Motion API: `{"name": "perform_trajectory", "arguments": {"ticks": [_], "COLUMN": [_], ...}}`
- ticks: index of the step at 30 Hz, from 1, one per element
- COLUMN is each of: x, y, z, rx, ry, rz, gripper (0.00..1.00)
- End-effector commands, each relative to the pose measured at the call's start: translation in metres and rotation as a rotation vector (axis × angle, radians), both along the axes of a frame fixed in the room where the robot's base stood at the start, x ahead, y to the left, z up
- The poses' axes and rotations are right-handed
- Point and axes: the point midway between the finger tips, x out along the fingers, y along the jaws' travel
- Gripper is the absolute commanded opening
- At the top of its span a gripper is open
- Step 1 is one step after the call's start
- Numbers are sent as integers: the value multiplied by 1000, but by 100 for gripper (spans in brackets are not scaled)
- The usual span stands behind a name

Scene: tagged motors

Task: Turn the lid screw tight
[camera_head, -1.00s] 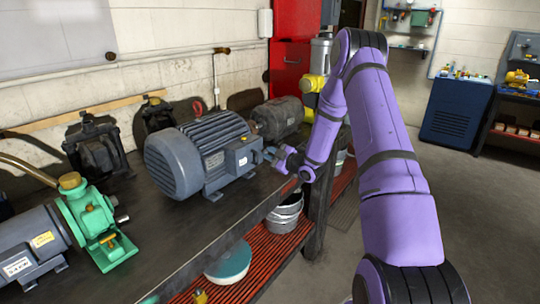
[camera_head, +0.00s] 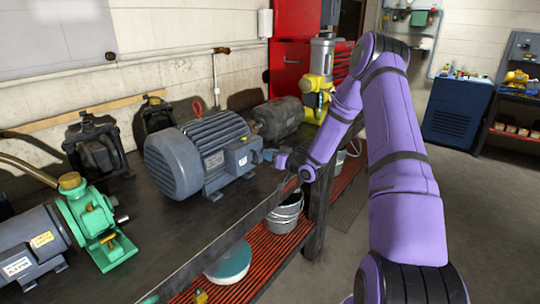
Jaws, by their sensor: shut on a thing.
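The large blue-grey motor (camera_head: 190,160) with cooling fins stands on the dark bench. Its terminal box (camera_head: 242,157) faces right and has a small white round tag on its side. The lid screw is too small to make out. My gripper (camera_head: 269,156) is just right of the box, at about the box's height, at the end of my purple arm. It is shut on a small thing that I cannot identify. There seems to be a small gap between gripper and box.
Another dark motor (camera_head: 278,118) stands behind, and a green pump (camera_head: 93,222) with a grey motor (camera_head: 30,243) is at left. A yellow and grey device (camera_head: 319,75) stands at the bench's far end. Buckets (camera_head: 284,216) sit on the red shelf below.

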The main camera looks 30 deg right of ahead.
Motion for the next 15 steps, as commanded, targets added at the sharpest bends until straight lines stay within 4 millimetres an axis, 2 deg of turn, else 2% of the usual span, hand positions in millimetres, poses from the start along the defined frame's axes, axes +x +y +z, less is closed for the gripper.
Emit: {"name": "perform_trajectory", "arguments": {"ticks": [15], "x": [-2], "y": [-3], "z": [-3], "rx": [463], "ry": [173], "rz": [-6], "gripper": [0]}}
